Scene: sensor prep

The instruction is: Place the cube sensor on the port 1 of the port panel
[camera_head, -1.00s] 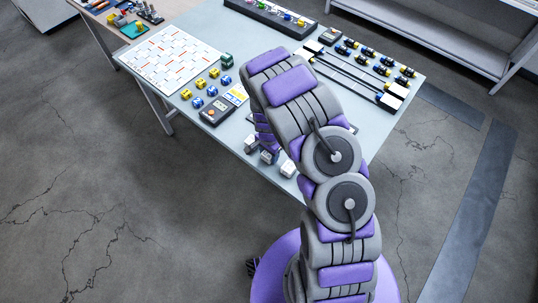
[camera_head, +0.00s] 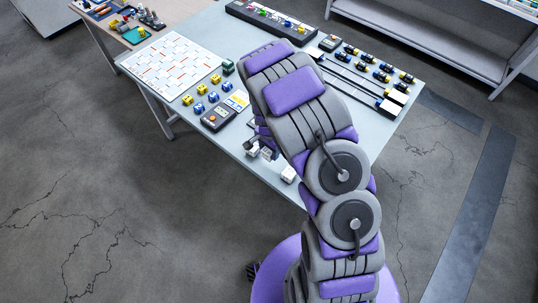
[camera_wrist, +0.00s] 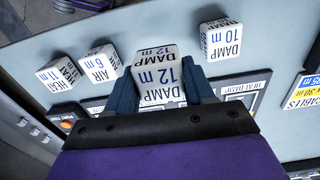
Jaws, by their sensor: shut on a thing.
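My gripper (camera_wrist: 162,92) has its two dark blue fingers either side of a white cube (camera_wrist: 158,75) marked DAMP 12 m, and is shut on it. Other white cubes stand nearby: HEAT 11 m (camera_wrist: 60,73), AIR 6 m (camera_wrist: 101,65) and DAMP 10 m (camera_wrist: 221,40). A dark-framed panel (camera_wrist: 262,78) with lettered labels, one reading HEAT DAMP, lies partly behind my gripper; I cannot tell whether it is the port panel, and no port 1 is readable. In the head view my arm hides most of this area; a white cube (camera_head: 288,173) shows by the table edge.
A shelf (camera_head: 430,42) stands behind.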

